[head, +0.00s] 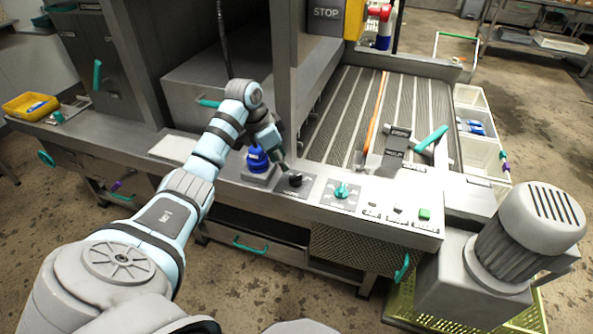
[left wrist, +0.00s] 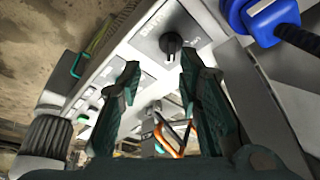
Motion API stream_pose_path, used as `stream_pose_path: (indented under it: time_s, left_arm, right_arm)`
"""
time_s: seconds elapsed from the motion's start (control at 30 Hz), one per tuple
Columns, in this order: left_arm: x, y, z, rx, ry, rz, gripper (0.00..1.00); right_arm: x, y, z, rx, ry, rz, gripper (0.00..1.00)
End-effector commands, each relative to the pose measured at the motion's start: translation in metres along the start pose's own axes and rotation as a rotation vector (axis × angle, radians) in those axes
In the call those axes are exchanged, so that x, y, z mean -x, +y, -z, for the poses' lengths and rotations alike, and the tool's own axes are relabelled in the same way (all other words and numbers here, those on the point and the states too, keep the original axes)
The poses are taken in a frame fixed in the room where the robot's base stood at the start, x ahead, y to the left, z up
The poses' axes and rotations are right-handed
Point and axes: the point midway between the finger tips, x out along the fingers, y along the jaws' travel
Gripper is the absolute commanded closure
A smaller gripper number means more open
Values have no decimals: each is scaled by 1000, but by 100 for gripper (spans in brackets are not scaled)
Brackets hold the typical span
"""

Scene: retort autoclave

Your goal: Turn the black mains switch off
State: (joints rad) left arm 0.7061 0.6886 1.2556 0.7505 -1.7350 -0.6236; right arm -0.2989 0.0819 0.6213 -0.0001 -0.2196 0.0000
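The black mains switch (head: 295,180) is a round black knob on a dark label plate on the front ledge of the machine. In the left wrist view the knob (left wrist: 171,44) shows just beyond the fingertips, between their lines. My left gripper (head: 284,164) is above and just beside the switch. The left wrist view shows its two dark fingers (left wrist: 160,62) apart, with nothing between them. I cannot tell whether a finger touches the knob. My right gripper is not in view.
A blue plug (head: 257,160) with a black cable stands left of the switch. A teal knob (head: 342,191) and several push buttons, including a green one (head: 424,214), lie to the right. A teal-handled lever (head: 431,139) rises behind. A grey motor (head: 527,232) stands at the right.

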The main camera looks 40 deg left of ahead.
Motion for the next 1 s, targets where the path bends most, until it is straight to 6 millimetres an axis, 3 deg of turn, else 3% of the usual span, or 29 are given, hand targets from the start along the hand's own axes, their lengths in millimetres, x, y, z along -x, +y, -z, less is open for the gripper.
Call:
stream_pose_path:
  time_s: [0.1, 0.17, 0.27, 0.5, 0.63, 0.8, 1.0]
  left_arm:
    - [26, -20, 10, 13, 50, -23, 68]
    - [26, -22, 13, 15, 61, -31, 68]
    - [9, -21, 14, 15, 61, -34, 68]
    - [-63, -18, 17, 16, 59, -35, 68]
    - [-94, -18, 19, 15, 60, -32, 68]
    - [-112, -18, 20, 16, 60, -29, 68]
    - [-113, -18, 21, 15, 59, -28, 68]
  right_arm:
    - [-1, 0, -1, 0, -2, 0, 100]
    - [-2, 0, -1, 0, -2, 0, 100]
    - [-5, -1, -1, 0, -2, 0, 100]
    - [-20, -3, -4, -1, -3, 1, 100]
    - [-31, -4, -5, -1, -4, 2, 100]
    - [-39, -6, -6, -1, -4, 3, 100]
    - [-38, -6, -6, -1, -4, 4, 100]
